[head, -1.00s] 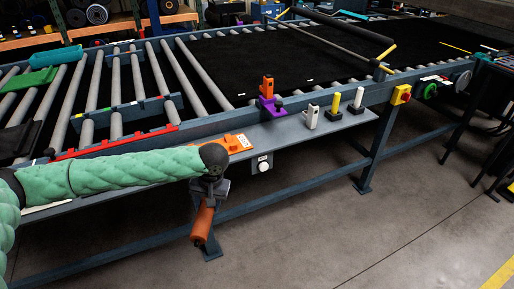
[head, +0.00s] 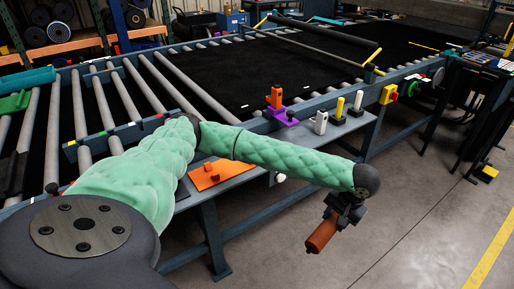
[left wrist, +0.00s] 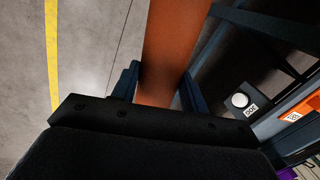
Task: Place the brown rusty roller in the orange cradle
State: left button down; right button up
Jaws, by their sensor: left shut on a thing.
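The brown rusty roller (head: 322,233) hangs tilted from my left gripper (head: 340,213), out in front of the shelf and above the floor. In the left wrist view the roller (left wrist: 172,50) runs up between the two dark fingers of the gripper (left wrist: 158,88), which is shut on it. An orange cradle plate (head: 216,174) with small raised blocks lies on the grey shelf, left of the gripper and behind the forearm. An orange upright part (head: 275,97) stands in a purple holder (head: 283,117) farther back. My right gripper is not in view.
A white block (head: 321,122) and a yellow post (head: 339,107) stand on the shelf (head: 257,177) along the conveyor frame. Conveyor rollers and a black belt (head: 235,75) lie behind. A yellow-red switch box (head: 389,94) is at right. Floor in front is clear.

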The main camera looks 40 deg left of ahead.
aim_at(230, 166)
jog(key=k+j+z, duration=0.25)
jog(key=k+j, duration=0.3)
jog(key=j, duration=0.3)
jog(key=k+j+z, duration=0.3)
jog(key=k+j, duration=0.35)
jog(key=j, duration=0.1)
